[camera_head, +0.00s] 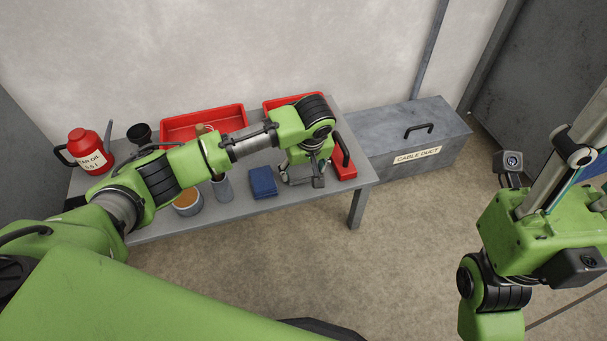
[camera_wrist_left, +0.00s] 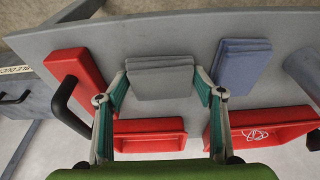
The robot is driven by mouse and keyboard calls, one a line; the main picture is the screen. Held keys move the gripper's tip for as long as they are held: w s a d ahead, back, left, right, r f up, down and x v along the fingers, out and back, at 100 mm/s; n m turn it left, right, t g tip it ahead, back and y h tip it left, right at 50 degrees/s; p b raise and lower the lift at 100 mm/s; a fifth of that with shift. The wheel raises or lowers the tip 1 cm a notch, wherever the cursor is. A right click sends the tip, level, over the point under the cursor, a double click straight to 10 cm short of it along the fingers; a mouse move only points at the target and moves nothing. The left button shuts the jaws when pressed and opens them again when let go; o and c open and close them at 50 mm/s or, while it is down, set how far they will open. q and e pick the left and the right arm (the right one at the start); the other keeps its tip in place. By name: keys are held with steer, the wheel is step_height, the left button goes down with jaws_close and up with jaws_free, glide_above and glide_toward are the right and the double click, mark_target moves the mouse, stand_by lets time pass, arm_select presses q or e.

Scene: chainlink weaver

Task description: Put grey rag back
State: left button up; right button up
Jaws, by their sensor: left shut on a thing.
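The grey rag (camera_wrist_left: 160,78) is a folded stack between the two teal-padded fingers of my left gripper (camera_wrist_left: 160,90) in the left wrist view. The gripper is shut on it. In the head view my left gripper (camera_head: 303,178) points down over the table's right part, and the rag is mostly hidden beneath it. I cannot tell whether the rag touches the tabletop. A folded blue rag (camera_head: 262,181) lies just beside it; it also shows in the left wrist view (camera_wrist_left: 240,66). My right gripper (camera_head: 575,165) is partly in view at the right edge, away from the table.
On the grey table (camera_head: 235,207) are a red tray (camera_head: 225,115), another red tray (camera_wrist_left: 150,143), a red box with a black handle (camera_wrist_left: 78,72) and a red oil can (camera_head: 85,150). A grey cable duct box (camera_head: 400,125) stands right of the table.

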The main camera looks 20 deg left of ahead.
arm_select(q)
steer(key=shift+f, duration=0.1)
steer(key=shift+f, duration=0.1)
steer(key=o, duration=1.1)
